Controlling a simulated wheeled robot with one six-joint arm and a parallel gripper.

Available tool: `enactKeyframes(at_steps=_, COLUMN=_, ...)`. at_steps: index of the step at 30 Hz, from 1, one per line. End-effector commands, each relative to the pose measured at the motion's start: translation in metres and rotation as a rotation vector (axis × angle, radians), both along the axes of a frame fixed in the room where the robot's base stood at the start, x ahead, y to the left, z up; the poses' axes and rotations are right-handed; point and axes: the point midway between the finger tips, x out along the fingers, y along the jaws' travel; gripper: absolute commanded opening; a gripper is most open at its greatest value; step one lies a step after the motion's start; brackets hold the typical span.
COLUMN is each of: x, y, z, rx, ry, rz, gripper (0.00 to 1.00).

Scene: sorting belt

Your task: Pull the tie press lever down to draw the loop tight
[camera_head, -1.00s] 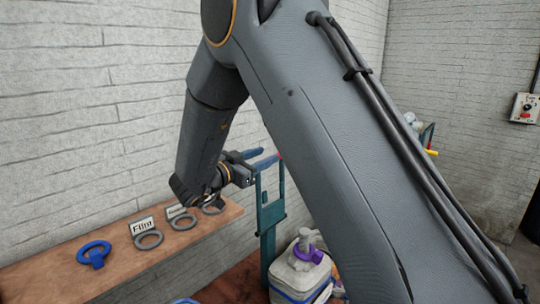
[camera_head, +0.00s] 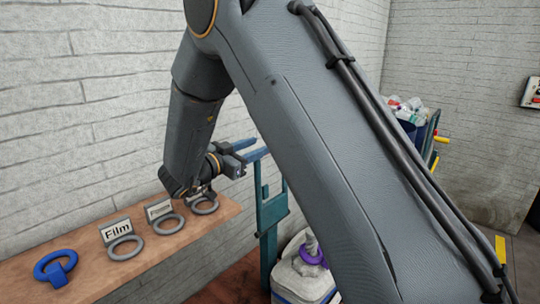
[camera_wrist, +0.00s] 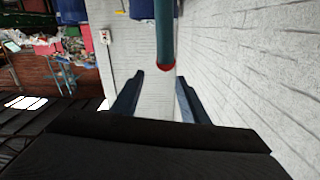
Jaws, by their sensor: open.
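The teal press frame (camera_head: 272,212) stands upright beside the shelf, partly hidden by my arm. In the wrist view the teal lever (camera_wrist: 164,35) comes down from the top and ends in a red tip. My gripper (camera_wrist: 159,76) is open and empty. The lever's red tip appears just ahead of the gap between its blue fingers, nearer the right one; contact cannot be told. In the head view my gripper (camera_head: 256,148) is near the frame's top, and the lever is hidden. A pale bag (camera_head: 294,278) with a purple loop (camera_head: 312,256) around its neck sits at the frame's foot.
A wooden shelf (camera_head: 80,286) along the wall holds a blue ring (camera_head: 55,267) and several grey rings, with cards such as "Film" (camera_head: 117,231). A bin of mixed waste (camera_head: 408,110) stands at the right. The block wall is close behind the press.

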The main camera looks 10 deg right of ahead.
Motion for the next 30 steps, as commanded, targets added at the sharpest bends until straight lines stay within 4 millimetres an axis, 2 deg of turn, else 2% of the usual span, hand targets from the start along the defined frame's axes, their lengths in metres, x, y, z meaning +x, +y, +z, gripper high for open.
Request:
enactKeyframes(at_steps=1, x=0.003, y=0.000, z=-0.010, rx=0.000, ry=0.000, rz=0.000, gripper=0.40)
enactKeyframes(at_steps=6, x=0.008, y=0.001, z=-0.027, rx=0.000, ry=0.000, rz=0.002, gripper=0.40)
enactKeyframes(at_steps=13, x=0.012, y=-0.003, z=-0.034, rx=0.000, ry=0.000, rz=0.001, gripper=0.40)
enactKeyframes(at_steps=24, x=0.042, y=-0.045, z=-0.032, rx=0.000, ry=0.001, rz=0.000, gripper=0.40)
enactKeyframes(at_steps=30, x=0.053, y=-0.059, z=-0.033, rx=0.000, ry=0.000, rz=0.001, gripper=0.40)
